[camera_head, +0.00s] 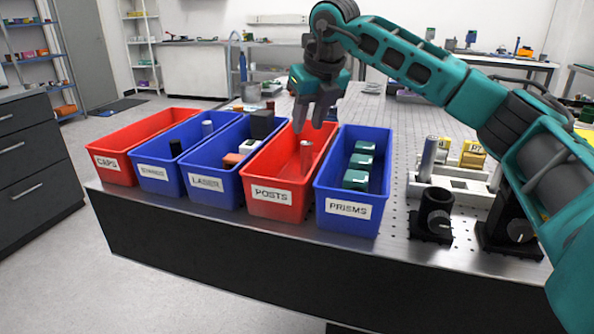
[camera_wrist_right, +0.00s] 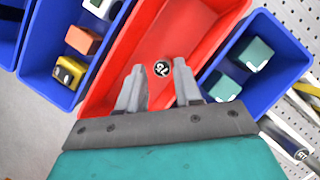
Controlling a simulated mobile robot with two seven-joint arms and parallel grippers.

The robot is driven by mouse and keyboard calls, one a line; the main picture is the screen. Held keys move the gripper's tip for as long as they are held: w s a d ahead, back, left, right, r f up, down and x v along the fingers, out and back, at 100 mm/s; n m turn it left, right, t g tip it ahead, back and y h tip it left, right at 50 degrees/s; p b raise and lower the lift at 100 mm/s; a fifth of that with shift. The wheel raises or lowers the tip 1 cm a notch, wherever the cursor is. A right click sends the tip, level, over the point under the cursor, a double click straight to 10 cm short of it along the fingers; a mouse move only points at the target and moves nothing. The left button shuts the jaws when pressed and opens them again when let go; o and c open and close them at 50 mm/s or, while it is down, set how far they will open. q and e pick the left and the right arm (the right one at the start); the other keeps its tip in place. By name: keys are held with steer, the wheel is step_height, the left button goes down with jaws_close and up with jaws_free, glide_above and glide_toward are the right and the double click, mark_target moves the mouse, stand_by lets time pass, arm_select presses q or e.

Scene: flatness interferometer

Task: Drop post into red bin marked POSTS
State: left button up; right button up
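The red bin marked POSTS (camera_head: 275,210) stands in a row of bins on the table; it also fills the middle of the right wrist view (camera_wrist_right: 120,55). A grey post (camera_head: 306,160) is upright within the bin's outline, below my right gripper. Whether it touches the bin floor is unclear. In the right wrist view, the post (camera_wrist_right: 161,69) shows its dark round end with a white number, between and beyond the fingertips. My right gripper (camera_head: 314,118) is above the bin, its fingers (camera_wrist_right: 158,85) apart and not touching the post. My left gripper is out of view.
The blue PRISMS bin (camera_head: 345,225) with several green blocks adjoins on the right. The blue LASER bin (camera_head: 212,193) adjoins on the left. Further left are another blue bin (camera_head: 160,180) and the red CAPS bin (camera_head: 110,168). A black holder (camera_head: 435,215) stands right of the bins.

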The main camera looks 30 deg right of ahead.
steer(key=o, duration=0.3)
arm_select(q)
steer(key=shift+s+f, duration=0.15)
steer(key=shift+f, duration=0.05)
arm_select(e)
steer(key=shift+o, duration=0.4)
steer(key=shift+f, duration=0.1)
arm_select(q)
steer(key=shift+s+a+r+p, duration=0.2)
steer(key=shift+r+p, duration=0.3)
steer(key=shift+p, duration=0.45)
arm_select(e)
steer(key=v, duration=1.3)
steer(key=shift+w, duration=0.1)
